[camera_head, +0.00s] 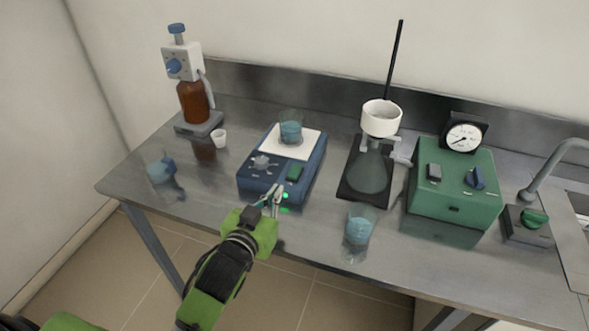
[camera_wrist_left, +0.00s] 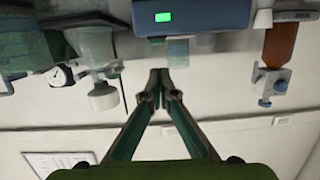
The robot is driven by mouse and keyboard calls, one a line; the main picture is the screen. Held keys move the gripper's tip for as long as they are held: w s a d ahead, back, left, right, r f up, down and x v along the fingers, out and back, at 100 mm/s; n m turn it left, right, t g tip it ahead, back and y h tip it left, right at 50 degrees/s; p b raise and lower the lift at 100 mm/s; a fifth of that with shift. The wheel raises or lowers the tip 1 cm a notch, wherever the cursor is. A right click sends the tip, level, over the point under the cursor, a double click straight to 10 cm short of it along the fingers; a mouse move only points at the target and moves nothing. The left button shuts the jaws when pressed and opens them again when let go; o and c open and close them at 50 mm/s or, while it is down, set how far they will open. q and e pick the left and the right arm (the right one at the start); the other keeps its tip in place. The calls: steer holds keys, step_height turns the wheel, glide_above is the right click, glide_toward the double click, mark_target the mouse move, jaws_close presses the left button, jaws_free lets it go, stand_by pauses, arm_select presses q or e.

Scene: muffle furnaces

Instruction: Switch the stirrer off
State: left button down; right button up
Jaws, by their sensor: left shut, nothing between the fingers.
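The stirrer (camera_head: 257,186) is a blue box with a white top plate, standing on the bench left of centre. A beaker of blue liquid (camera_head: 291,132) stands on its plate. A grey knob (camera_head: 263,162) and a green switch (camera_head: 295,173) sit on its sloped front panel. In the left wrist view, which is upside down, the stirrer (camera_wrist_left: 215,14) is at the top with a lit green rectangle (camera_wrist_left: 163,17). My left gripper (camera_head: 275,198) is shut and empty, close in front of the stirrer's front edge. Contact cannot be told. My right gripper is out of view.
A brown dispenser bottle (camera_head: 194,100), a small white cup (camera_head: 219,138) and a beaker (camera_head: 161,170) stand left. A flask with funnel (camera_head: 371,165), another beaker (camera_head: 357,232) and a green gauged box (camera_head: 452,190) stand right. A tap (camera_head: 533,195) is at far right.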

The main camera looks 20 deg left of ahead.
arm_select(q)
steer(key=shift+w+d+r+t, duration=0.15)
steer(key=shift+w+r+t, duration=0.2)
steer(key=shift+r, duration=0.3)
steer(key=shift+w+d+r+t, duration=0.1)
steer(key=shift+w+r+t, duration=0.15)
steer(key=shift+w+r, duration=0.3)
steer(key=shift+s+r, duration=0.1)
steer(key=p, duration=0.2)
glide_above(295, 175)
steer(key=s, duration=0.1)
steer(key=shift+s+a+f, duration=0.1)
steer(key=shift+f, duration=0.3)
steer(key=shift+w+f, duration=0.25)
steer(key=shift+f, duration=0.35)
steer(key=shift+w+f, duration=0.25)
steer(key=shift+f, duration=0.35)
steer(key=shift+w+f, duration=0.1)
steer(key=shift+f, duration=0.85)
